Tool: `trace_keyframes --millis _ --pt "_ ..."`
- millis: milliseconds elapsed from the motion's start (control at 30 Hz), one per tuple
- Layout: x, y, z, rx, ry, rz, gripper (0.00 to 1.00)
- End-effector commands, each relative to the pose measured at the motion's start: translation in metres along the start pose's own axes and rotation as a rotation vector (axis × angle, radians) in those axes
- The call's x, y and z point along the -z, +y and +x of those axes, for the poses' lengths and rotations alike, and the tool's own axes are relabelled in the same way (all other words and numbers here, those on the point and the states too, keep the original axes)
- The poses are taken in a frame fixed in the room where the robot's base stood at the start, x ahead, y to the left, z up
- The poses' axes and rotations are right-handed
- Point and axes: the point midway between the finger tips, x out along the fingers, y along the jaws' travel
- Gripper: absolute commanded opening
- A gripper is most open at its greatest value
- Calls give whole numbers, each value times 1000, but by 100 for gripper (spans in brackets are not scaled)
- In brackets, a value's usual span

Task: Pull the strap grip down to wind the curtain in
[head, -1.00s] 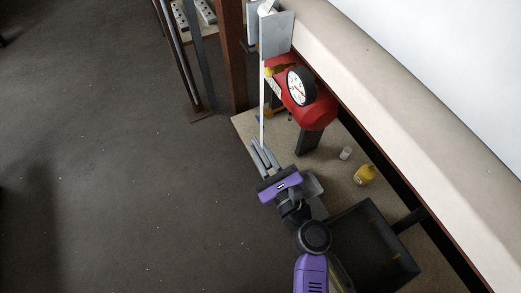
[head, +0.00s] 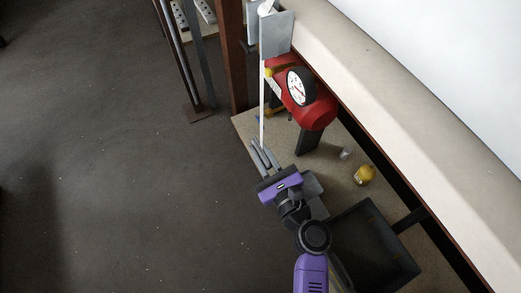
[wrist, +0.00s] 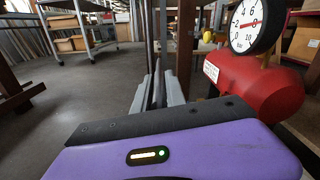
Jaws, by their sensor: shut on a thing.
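The strap (head: 263,100) is a thin pale line hanging from a grey bracket (head: 277,35) at the top of the head view, down to my gripper. My gripper (head: 261,153) is shut at the strap's lower end, on the strap grip. The grip is mostly hidden between the fingers, and its outline is hard to tell. In the wrist view my gripper (wrist: 158,93) shows two grey fingers pointing ahead, with a narrow dark upright piece between them. The curtain itself cannot be made out.
A red tank with a dial gauge (head: 299,87) stands close to the right of the strap. A yellow bottle (head: 364,175) and a small pale item (head: 344,153) are on the bench top (head: 325,170). A brown post (head: 232,60) stands behind. The floor at left is clear.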

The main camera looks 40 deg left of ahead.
Motion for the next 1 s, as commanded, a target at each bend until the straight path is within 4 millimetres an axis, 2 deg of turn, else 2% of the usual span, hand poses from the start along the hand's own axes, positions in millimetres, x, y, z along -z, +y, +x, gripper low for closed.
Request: trace_keyframes --millis 167,400,700,733,800,1000 --pt "3 1 -1 0 1 1 0" --pt "24 4 -1 1 2 2 0" --pt "23 5 -1 0 2 1 0" --pt "23 5 -1 0 2 1 22" --pt "23 5 -1 0 2 1 36" --pt "22 4 0 0 1 1 38"
